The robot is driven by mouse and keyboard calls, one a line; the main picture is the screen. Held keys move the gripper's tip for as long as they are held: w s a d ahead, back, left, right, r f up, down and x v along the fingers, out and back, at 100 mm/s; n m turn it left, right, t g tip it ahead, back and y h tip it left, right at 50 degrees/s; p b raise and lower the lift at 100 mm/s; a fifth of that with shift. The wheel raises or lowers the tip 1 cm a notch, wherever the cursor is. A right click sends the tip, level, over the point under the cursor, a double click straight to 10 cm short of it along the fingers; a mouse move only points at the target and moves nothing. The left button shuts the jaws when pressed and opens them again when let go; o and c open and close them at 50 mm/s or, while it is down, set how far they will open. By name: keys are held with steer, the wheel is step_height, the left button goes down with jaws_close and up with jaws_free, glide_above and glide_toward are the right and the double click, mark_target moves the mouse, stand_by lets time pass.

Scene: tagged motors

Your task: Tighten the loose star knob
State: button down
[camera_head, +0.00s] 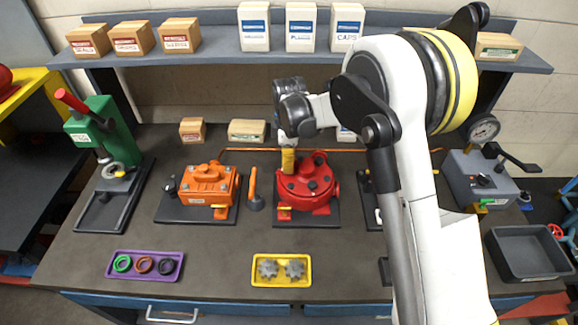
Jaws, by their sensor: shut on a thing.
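My gripper (288,148) points down over the back left of a red round motor unit (307,199). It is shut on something. A narrow yellow piece (288,161) shows right at its tips, upright against the red unit; I cannot tell whether it is a held part. The fingers are small and partly hidden by my wrist. The red unit has dark knobs on top, one (312,185) near its middle. Which star knob is loose cannot be seen. Two grey star-shaped parts lie in a yellow tray (282,283) at the front.
An orange motor (208,186) and a loose orange handle (254,188) are to the left. A green press (105,140) stands far left, a grey gauge unit (475,180) right. A purple tray (145,277) holds rings. My arm hides the bench right of centre.

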steer(key=m+b, duration=0.1)
steer(key=m, duration=0.3)
steer(key=shift+s+m, duration=0.1)
steer(key=shift+m, duration=0.2)
steer(key=m+b, duration=0.1)
steer(key=m, duration=0.4)
steer(key=shift+a+b, duration=0.1)
steer(key=shift+b, duration=0.3)
steer(key=shift+m, duration=0.3)
steer(key=c, duration=1.2)
jaws_free()
step_height(320, 180, up, 12)
